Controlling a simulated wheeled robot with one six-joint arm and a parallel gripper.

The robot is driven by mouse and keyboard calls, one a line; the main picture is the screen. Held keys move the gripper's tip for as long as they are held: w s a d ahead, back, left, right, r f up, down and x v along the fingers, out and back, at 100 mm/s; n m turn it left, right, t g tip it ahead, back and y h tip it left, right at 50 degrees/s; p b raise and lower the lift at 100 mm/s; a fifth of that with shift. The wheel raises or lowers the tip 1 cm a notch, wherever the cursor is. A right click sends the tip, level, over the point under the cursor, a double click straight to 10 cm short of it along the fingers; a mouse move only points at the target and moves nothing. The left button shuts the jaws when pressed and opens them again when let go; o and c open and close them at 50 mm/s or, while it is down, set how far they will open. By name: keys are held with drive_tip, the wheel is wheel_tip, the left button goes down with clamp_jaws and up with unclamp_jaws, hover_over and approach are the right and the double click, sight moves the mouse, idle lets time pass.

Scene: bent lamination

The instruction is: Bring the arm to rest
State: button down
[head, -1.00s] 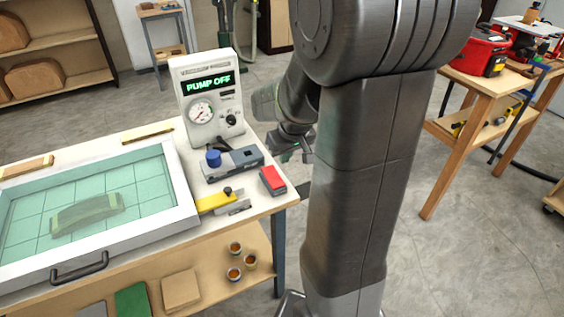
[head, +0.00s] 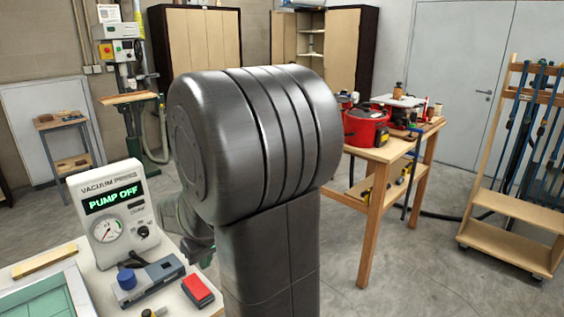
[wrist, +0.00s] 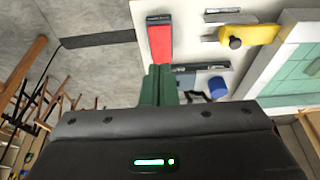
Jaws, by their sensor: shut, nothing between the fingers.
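My arm (head: 265,190) stands folded in the middle of the head view, its dark upper links large and close. My gripper (wrist: 159,72) shows in the wrist view as two green fingers pressed together, with nothing between them. It points towards the bench, close in the picture to a red-topped block (wrist: 160,42); the gap between them cannot be told. In the head view the gripper is mostly hidden behind my arm. The vacuum press unit (head: 112,215) on the bench at left reads PUMP OFF.
The bench holds a grey device with a blue knob (head: 126,279), the red-topped block (head: 198,290) and a teal-topped press frame (head: 75,288). A yellow-handled clamp (wrist: 262,35) shows in the wrist view. A wooden tool table (head: 385,150) and clamp rack (head: 510,205) stand right, with open floor between.

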hover_over(203, 294)
drive_tip(key=f, duration=0.6)
drive_tip(key=s+f, duration=0.1)
drive_tip(key=f, duration=0.2)
drive_tip(key=shift+d+f, duration=0.35)
drive_tip(key=shift+w+a+f, duration=0.1)
drive_tip(key=shift+w+f, duration=0.05)
drive_tip(key=shift+f, duration=0.1)
drive_tip(key=shift+w+a+r+p, duration=0.15)
drive_tip(key=shift+w+p, duration=0.05)
drive_tip(key=shift+p, duration=0.2)
drive_tip(key=shift+w+a+g+h, duration=0.2)
drive_tip(key=shift+g+h, duration=0.1)
drive_tip(key=shift+h, duration=0.1)
drive_tip(key=shift+s+d+f, duration=0.1)
drive_tip(key=shift+f, duration=0.1)
